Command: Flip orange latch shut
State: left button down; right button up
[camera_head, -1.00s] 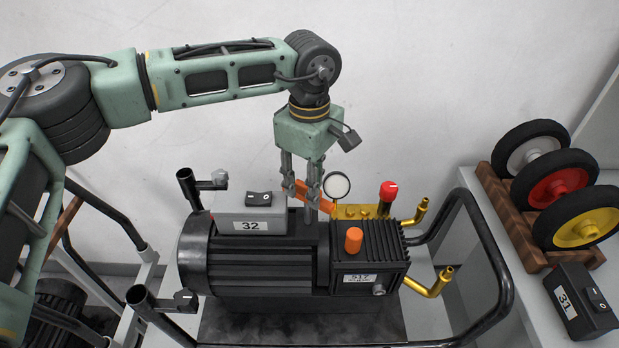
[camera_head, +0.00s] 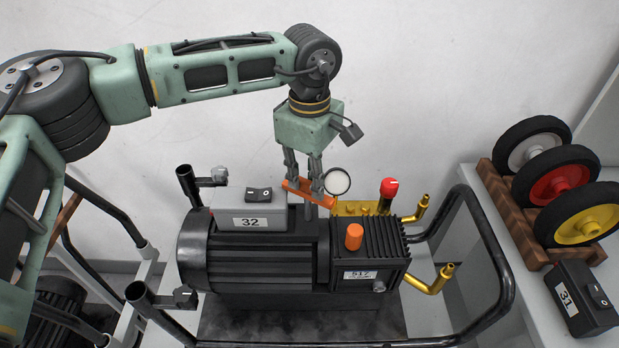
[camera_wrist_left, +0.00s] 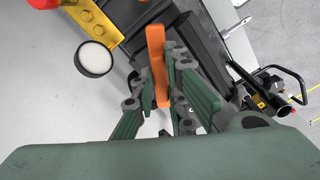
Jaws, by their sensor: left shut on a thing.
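The orange latch (camera_head: 324,200) slopes down to the right behind the black pump (camera_head: 263,267), beside the gold fitting and round gauge. My left gripper (camera_head: 303,185) points down from above and is shut on the latch, with its fingers either side of it. In the left wrist view the latch (camera_wrist_left: 157,55) runs lengthwise between the fingers (camera_wrist_left: 160,82). Part of it is hidden by the fingers in the head view. My right gripper is not in view.
A grey switch box (camera_head: 249,219) marked 32 and an orange cap (camera_head: 354,237) stand on the pump. A white-faced gauge (camera_head: 337,181), a red knob (camera_head: 389,188) and gold pipes are close to the right. A black cart handle (camera_head: 503,275) stands further right.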

pick_arm(q)
jog(key=n+b, duration=0.2)
jog(key=shift+f+n+b, duration=0.2)
jog(key=shift+n+b, duration=0.1)
jog(key=shift+b, duration=0.1)
jog(key=shift+w+r+n+b, duration=0.1)
jog(key=shift+n+b, duration=0.65)
jog(key=shift+n, duration=0.25)
jog(key=shift+r+n+b, duration=0.1)
jog(key=shift+n+b, duration=0.35)
jog(key=shift+n, duration=0.35)
jog(key=c, duration=1.8)
grip_release()
jog(key=shift+o, duration=0.2)
jog(key=shift+r, duration=0.15)
notch_tip(320, 180, up, 12)
